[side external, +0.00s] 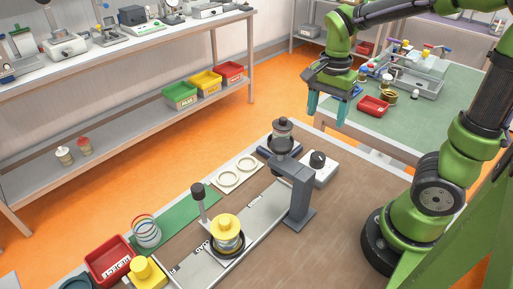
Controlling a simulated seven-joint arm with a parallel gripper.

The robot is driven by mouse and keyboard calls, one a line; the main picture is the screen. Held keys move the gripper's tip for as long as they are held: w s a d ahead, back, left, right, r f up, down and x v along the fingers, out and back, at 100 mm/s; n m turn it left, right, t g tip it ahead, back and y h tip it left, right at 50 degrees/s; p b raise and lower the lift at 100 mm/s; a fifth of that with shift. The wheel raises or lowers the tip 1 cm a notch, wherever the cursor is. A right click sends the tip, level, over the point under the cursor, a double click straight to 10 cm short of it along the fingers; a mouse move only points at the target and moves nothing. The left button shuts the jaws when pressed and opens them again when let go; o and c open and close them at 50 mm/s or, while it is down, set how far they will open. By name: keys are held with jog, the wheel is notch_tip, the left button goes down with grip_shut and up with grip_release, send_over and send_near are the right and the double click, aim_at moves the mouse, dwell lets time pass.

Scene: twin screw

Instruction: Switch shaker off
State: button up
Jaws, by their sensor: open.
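My gripper (327,108) hangs at the upper middle with its two teal fingers apart and nothing between them. It is above and to the right of a grey cylindrical unit (282,131) near the bench's back corner. My gripper is apart from the box and the knob. A yellow-topped round stack (227,234) stands on the pale strip in front.
A black-topped post (198,197) stands upright near the stack. Two cream rings (229,179) lie behind the strip. A wire coil (146,232), a red tray (108,260) and a yellow block (147,272) are at front left. The brown bench (340,215) is clear right of the post.

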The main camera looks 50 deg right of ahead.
aim_at(319, 155)
notch_tip(319, 155, down, 14)
jog(key=shift+f, duration=0.1)
dwell(0.4)
jog(key=c, duration=1.1)
jog(key=shift+o, duration=0.2)
jog(key=shift+n, duration=0.3)
jog(key=n, duration=0.5)
jog(key=shift+n, duration=0.3)
jog(key=n, duration=0.5)
jog(key=shift+n, duration=0.3)
